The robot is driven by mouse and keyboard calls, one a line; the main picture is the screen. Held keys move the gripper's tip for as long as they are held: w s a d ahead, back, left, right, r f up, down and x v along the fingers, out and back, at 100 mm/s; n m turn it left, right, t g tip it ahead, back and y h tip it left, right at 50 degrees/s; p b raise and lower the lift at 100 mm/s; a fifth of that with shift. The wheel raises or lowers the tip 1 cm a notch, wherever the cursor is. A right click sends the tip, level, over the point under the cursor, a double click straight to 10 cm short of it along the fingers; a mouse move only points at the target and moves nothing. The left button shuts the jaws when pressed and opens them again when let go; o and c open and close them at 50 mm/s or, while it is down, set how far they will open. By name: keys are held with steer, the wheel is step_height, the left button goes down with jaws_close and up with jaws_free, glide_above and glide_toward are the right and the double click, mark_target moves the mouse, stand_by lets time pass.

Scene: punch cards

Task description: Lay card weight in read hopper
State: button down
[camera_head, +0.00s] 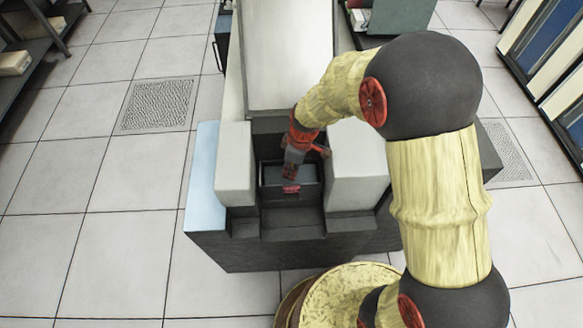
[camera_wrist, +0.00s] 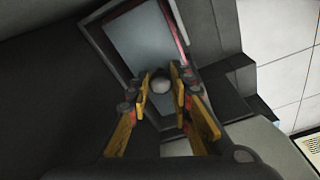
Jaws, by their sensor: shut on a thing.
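My gripper (camera_wrist: 160,88) reaches down into the read hopper, its fingers shut on a round grey knob (camera_wrist: 160,85), which I take for the card weight's handle. In the wrist view, a flat blue-grey plate (camera_wrist: 140,40) lies beneath the knob, inside the dark frame of the read hopper (camera_wrist: 103,28). A thin pink-red edge runs along the plate's right side. I cannot tell whether the plate belongs to the weight or is the top of a card stack. In the head view, my gripper (camera_head: 292,178) is over the dark hopper (camera_head: 312,188), hiding most of the weight.
Pale machine blocks stand left (camera_head: 234,165) and right (camera_head: 357,165) of the hopper, close to my gripper. A tall pale housing (camera_head: 285,55) rises behind it. Open tiled floor (camera_head: 110,250) lies to the left.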

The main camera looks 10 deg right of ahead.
steer(key=c, duration=1.5)
jaws_free()
steer(key=shift+c, duration=0.2)
step_height(320, 180, up, 12)
steer(key=d, duration=0.1)
steer(key=shift+s+d, duration=0.3)
steer(key=shift+d, duration=0.05)
